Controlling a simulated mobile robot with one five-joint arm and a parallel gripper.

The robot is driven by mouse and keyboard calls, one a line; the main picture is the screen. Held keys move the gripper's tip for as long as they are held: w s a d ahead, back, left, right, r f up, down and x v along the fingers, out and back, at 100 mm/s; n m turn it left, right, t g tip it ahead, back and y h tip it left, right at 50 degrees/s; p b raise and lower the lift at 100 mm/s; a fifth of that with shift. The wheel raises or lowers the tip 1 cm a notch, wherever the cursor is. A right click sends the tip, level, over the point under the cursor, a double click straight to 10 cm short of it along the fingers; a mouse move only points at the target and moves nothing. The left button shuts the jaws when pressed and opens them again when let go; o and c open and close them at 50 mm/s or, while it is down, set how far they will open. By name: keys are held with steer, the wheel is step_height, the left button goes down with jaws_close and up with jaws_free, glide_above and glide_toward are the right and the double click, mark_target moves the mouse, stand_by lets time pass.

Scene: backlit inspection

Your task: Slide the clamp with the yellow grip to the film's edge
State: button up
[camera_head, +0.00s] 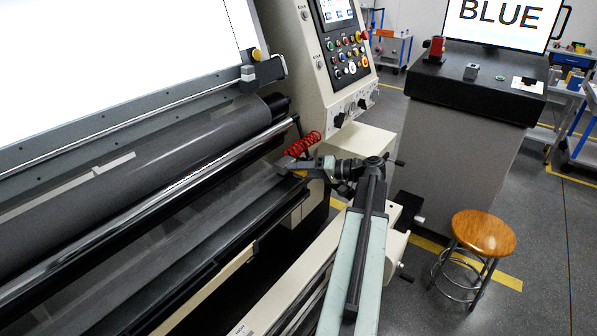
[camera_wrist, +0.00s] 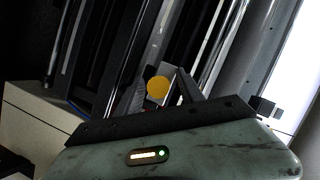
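In the wrist view a round yellow grip (camera_wrist: 158,88) shows between the two fingers of my gripper (camera_wrist: 162,75), with a grey block behind it. The fingers stand apart on either side of the grip; a small gap seems to show on the right. In the head view my gripper (camera_head: 294,171) is at the right end of the machine's lower dark rail, with a bit of yellow (camera_head: 300,174) at its fingers. Another dark clamp with a yellow knob (camera_head: 257,55) sits higher, on the rail below the bright panel (camera_head: 110,60). The film's edge is not clear.
A red coiled cable (camera_head: 303,144) hangs just above my gripper. A shiny roller (camera_head: 150,212) runs beside the lower rail. The control panel (camera_head: 345,45) stands behind. A wooden stool (camera_head: 482,233) and a dark-topped cabinet (camera_head: 470,95) stand right.

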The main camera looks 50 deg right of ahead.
steer(key=p+v, duration=0.1)
steer(key=v, duration=0.6)
steer(key=shift+s+p, duration=0.35)
steer(key=shift+s, duration=0.05)
steer(key=shift+d, duration=0.15)
